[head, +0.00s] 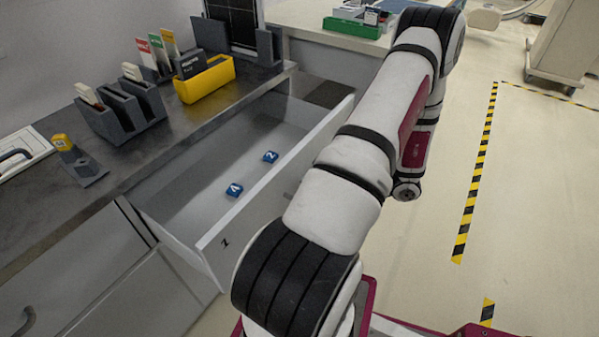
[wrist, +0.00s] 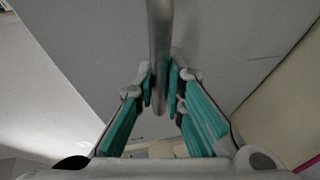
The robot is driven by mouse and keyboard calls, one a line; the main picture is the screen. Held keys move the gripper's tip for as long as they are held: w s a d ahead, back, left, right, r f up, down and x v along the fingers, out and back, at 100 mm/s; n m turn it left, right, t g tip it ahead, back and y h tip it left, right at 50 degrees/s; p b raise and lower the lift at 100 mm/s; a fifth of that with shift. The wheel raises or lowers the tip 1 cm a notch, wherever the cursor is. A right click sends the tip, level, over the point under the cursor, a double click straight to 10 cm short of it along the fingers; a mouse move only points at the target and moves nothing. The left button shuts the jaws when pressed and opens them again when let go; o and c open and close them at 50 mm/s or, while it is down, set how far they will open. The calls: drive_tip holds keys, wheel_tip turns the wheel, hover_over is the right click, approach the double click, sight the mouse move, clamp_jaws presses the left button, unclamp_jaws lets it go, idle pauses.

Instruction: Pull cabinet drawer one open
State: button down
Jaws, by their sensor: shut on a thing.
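The white drawer (head: 247,216) stands pulled well out of the dark-topped cabinet (head: 105,207) in the head view. Its inside is in plain sight. A small dark mark on its front is too unclear to read surely. Two blue blocks, marked 4 (head: 234,190) and 2 (head: 270,157), lie on the drawer floor. In the wrist view my gripper (wrist: 160,88) is shut on the grey bar handle (wrist: 158,35), with one teal-padded finger on each side, close to the drawer front (wrist: 90,45). In the head view my arm hides the gripper and handle.
A yellow bin (head: 205,80), a dark rack (head: 120,110) and a small stand with a yellow block (head: 75,160) sit on the cabinet top. A green tray (head: 352,27) lies on the far counter. Floor with striped tape (head: 475,185) is open to the right.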

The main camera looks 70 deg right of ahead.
drive_tip(key=shift+s+a, duration=0.1)
drive_tip(key=shift+s, duration=0.45)
drive_tip(key=c, duration=1.7)
unclamp_jaws()
drive_tip(key=shift+o, duration=0.2)
drive_tip(key=v, duration=1.2)
